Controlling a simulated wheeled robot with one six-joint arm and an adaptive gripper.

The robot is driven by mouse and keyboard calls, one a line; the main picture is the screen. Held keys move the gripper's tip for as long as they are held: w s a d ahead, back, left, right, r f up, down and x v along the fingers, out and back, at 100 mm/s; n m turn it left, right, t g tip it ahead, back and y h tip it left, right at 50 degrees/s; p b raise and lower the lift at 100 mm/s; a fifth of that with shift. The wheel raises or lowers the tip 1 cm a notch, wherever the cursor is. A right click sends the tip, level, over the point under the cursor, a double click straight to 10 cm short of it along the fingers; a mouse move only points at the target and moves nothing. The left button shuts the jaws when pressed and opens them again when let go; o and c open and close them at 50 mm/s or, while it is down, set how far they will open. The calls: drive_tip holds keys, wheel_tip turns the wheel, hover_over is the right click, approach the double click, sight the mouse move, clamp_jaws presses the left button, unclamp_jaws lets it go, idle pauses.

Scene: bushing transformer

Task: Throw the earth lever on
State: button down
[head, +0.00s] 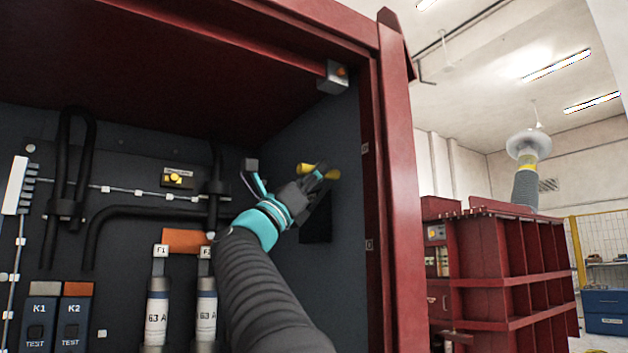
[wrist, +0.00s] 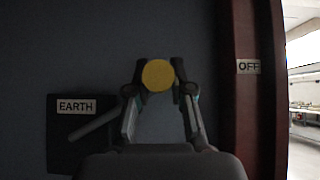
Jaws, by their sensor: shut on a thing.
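The earth lever has a yellow handle (head: 304,168) on the dark right inner wall of the red cabinet. My gripper (head: 319,173) is shut on this handle, and yellow shows on both sides of the fingers. In the wrist view the handle's round yellow end (wrist: 158,75) sits between the fingertips of my gripper (wrist: 160,84). A grey bar (wrist: 94,124) slants up from a black plate (wrist: 62,150) toward the left finger; its upper end is hidden. An EARTH label (wrist: 76,106) is on that plate. An OFF label (wrist: 248,66) is on the red door frame (wrist: 243,120).
Fuses (head: 157,312) and the K1 and K2 units (head: 40,310) stand at the cabinet's left. Black cables (head: 130,212) run along the back wall. The red frame post (head: 398,180) borders the opening on the right. A red transformer (head: 500,270) stands outside.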

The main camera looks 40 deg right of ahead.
wheel_tip(320, 180, down, 10)
drive_tip(key=s+m+g+y+b, duration=0.1)
drive_tip(key=m+g+y+b, duration=0.4)
drive_tip(key=m+g, duration=0.9)
drive_tip(key=shift+s+f+m+y+b, duration=0.25)
drive_tip(key=shift+m+y, duration=1.05)
drive_tip(key=shift+m, duration=0.7)
drive_tip(key=shift+f+m, duration=0.25)
drive_tip(key=shift+m, duration=0.05)
drive_tip(key=shift+w+f, duration=0.2)
drive_tip(key=shift+f, duration=0.25)
drive_tip(key=shift+w+f+b, duration=0.35)
drive_tip(key=shift+f+b, duration=0.15)
drive_tip(key=shift+f, duration=0.15)
drive_tip(key=shift+w+f+b, duration=0.3)
drive_tip(key=shift+f+b, duration=0.15)
drive_tip(key=shift+f, duration=0.25)
drive_tip(key=c, duration=1)
unclamp_jaws()
drive_tip(key=shift+w, duration=0.1)
